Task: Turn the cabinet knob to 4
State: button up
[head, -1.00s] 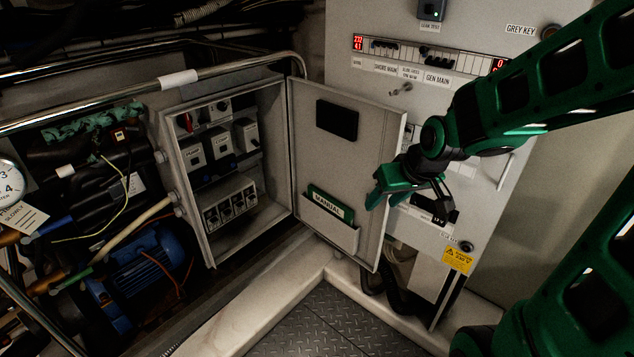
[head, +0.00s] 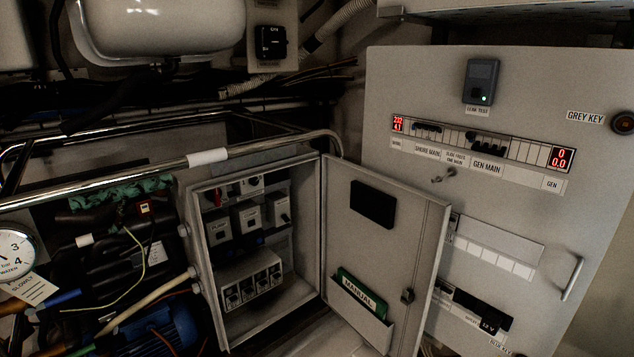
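The open grey cabinet (head: 199,268) stands left of centre, with its door (head: 400,215) swung out to the right. Inside at the top is a small pale unit with a dark round knob (head: 253,180). Its markings and setting are too small to read. A red switch (head: 214,198) sits to its left. Three grey switch boxes (head: 247,217) are in a row below, and a pale socket block (head: 252,284) is lower down. I cannot tell which knob carries a 4. My gripper is outside the picture.
The door holds a green manual (head: 357,289) in its pocket. A metal rail (head: 130,171) runs across in front of the cabinet's top. A large panel (head: 400,80) with red displays stands at right. A gauge (head: 12,250) and blue motor (head: 160,335) are at left.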

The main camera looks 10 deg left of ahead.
aim_at(254, 181)
jog(key=z, duration=0.85)
jog(key=k, duration=1.5)
jog(key=u, duration=0.55)
jog(key=i, duration=2.05)
jog(key=u, duration=0.1)
